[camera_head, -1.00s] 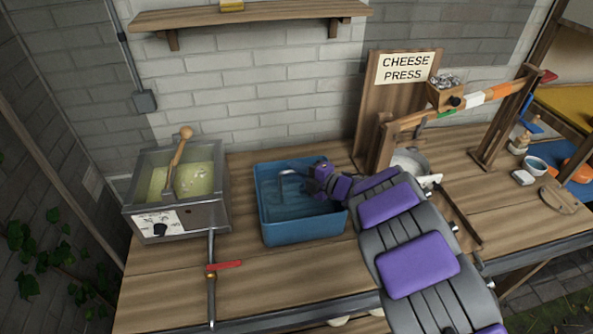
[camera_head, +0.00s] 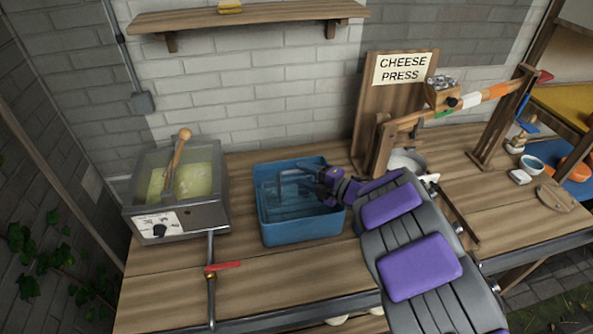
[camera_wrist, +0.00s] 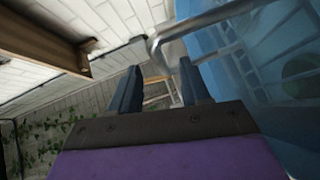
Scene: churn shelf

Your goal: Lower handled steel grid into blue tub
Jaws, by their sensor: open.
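The blue tub (camera_head: 300,233) stands on the wooden bench in the head view. The steel grid (camera_head: 290,203) shows low inside it, with its bent handle (camera_head: 290,171) rising toward the tub's rim. My gripper (camera_head: 322,181) is over the tub's right part, close to the handle. In the wrist view my gripper (camera_wrist: 158,80) has its two dark fingers apart with nothing clearly held between them. The handle (camera_wrist: 205,22) crosses beyond the fingertips there. The tub (camera_wrist: 270,60) fills the right side, with grid bars faintly visible. Exact contact between fingers and handle cannot be told.
A steel vat (camera_head: 215,205) with a wooden-handled tool stands left of the tub. A red-handled lever (camera_head: 222,266) projects in front of it. The wooden cheese press (camera_head: 383,150) stands to the right. A wall shelf (camera_head: 265,18) hangs above. The bench front is mostly clear.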

